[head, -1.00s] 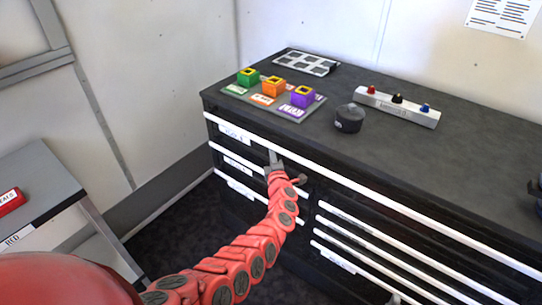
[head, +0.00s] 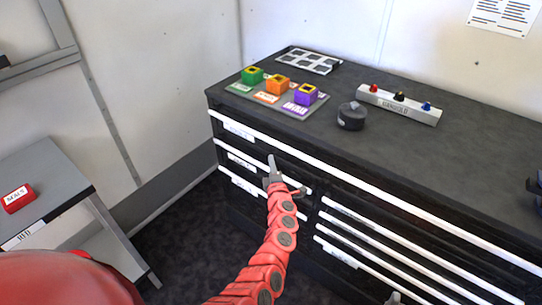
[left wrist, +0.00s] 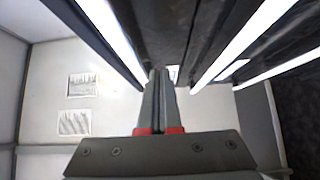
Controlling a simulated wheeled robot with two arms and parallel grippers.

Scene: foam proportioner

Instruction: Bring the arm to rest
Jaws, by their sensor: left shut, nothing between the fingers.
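My left arm is red and segmented and comes up from the bottom of the head view. My left gripper (head: 272,166) is in front of the dark drawer cabinet (head: 440,165), near its upper left drawers. Its fingers are shut together and hold nothing; the shut fingertips also show in the left wrist view (left wrist: 161,75). White drawer edges run on both sides of the fingers there. I cannot tell whether the fingers touch the cabinet.
On the cabinet top are green (head: 252,76), orange (head: 278,86) and purple (head: 305,94) blocks on a labelled mat, a dark round container (head: 351,116) and a white strip with coloured knobs (head: 398,103). A grey side table (head: 60,185) with a red box (head: 18,198) stands left.

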